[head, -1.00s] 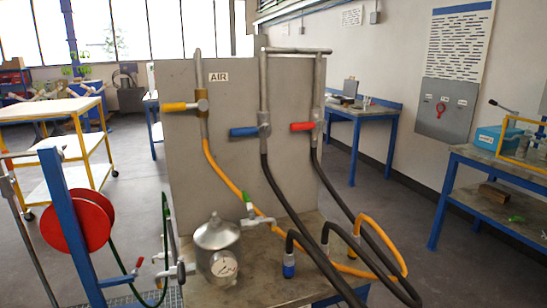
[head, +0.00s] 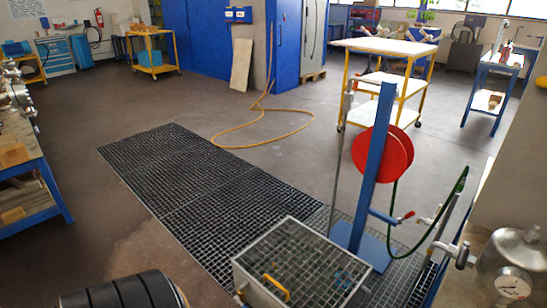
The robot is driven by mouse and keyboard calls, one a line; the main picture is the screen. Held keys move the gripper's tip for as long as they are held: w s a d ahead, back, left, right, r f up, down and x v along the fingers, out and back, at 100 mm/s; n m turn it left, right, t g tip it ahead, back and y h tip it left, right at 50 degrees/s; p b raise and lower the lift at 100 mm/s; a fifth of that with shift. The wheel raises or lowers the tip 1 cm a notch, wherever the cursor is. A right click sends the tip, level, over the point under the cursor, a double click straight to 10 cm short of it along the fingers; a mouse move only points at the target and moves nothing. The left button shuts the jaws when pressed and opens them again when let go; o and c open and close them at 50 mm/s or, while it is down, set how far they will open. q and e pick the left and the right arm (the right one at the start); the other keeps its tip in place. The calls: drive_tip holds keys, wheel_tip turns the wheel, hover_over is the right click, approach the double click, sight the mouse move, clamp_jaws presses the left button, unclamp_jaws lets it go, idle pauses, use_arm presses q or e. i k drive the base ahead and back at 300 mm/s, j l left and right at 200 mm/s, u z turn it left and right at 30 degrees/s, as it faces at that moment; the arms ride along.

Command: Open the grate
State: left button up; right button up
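A metal grate (head: 305,262) lies flat on top of a low light-grey box (head: 246,288) at the lower middle of the head view. It looks closed. A yellow handle (head: 276,288) sits on the grate near its front left edge. Some small blue marks show on its right part, too small to make out. The box's lower front is cut off by the picture edge.
A blue post with a red reel (head: 383,153) and green hose stands just behind the box. Dark floor grating (head: 190,180) runs off to the upper left. A yellow hose (head: 262,125) lies on the floor. A metal vessel (head: 512,262) stands at right. Open floor lies left.

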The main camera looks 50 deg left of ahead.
sight(265, 275)
drive_tip(key=u, duration=1.35)
drive_tip(key=i+j+z, duration=0.2)
drive_tip(key=i+j, duration=0.05)
drive_tip(key=j, duration=0.1)
